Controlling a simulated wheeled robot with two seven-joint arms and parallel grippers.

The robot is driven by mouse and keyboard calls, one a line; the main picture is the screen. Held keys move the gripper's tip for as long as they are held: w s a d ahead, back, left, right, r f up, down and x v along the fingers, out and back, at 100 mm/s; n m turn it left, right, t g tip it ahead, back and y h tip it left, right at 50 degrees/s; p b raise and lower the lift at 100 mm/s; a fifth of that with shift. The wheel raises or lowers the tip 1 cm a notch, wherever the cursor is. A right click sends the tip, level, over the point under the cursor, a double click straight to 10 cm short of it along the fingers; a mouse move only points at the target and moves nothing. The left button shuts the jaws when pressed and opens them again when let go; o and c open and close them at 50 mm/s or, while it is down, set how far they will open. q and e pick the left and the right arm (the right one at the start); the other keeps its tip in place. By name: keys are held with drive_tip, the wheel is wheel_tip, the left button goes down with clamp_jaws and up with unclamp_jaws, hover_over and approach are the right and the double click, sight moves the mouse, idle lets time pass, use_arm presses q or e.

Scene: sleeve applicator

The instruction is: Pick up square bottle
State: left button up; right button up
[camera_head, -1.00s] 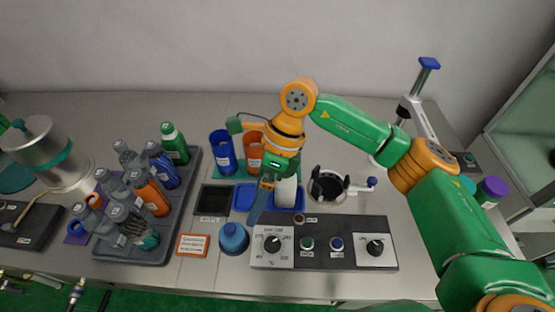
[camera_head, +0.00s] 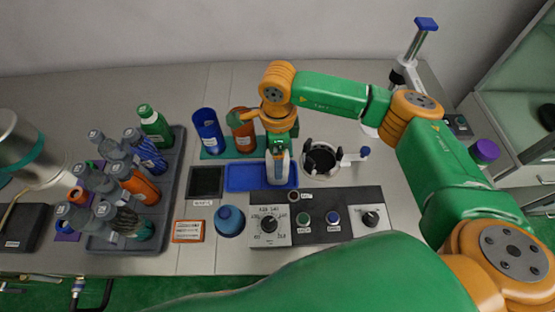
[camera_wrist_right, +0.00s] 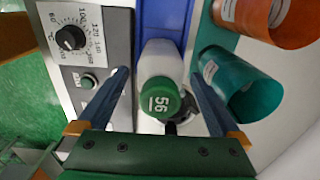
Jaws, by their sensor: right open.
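A white bottle with a green cap marked 56 stands upright in the middle of the right wrist view (camera_wrist_right: 160,66). In the head view its white body (camera_head: 278,172) shows just below my right gripper, on the right part of a blue tray (camera_head: 240,184). My right gripper (camera_wrist_right: 159,76) is open, with one finger on each side of the bottle. In the head view the right gripper (camera_head: 279,147) covers the bottle's top. Whether the fingers touch it I cannot tell. My left gripper is not in view.
A control panel (camera_head: 345,227) lies in front of the blue tray. A blue cup (camera_head: 208,130) and an orange cup (camera_head: 243,133) stand behind it. A ring holder (camera_head: 320,175) is close on the right. A grey rack (camera_head: 177,165) with several bottles stands left.

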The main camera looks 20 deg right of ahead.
clamp_jaws()
idle(0.3)
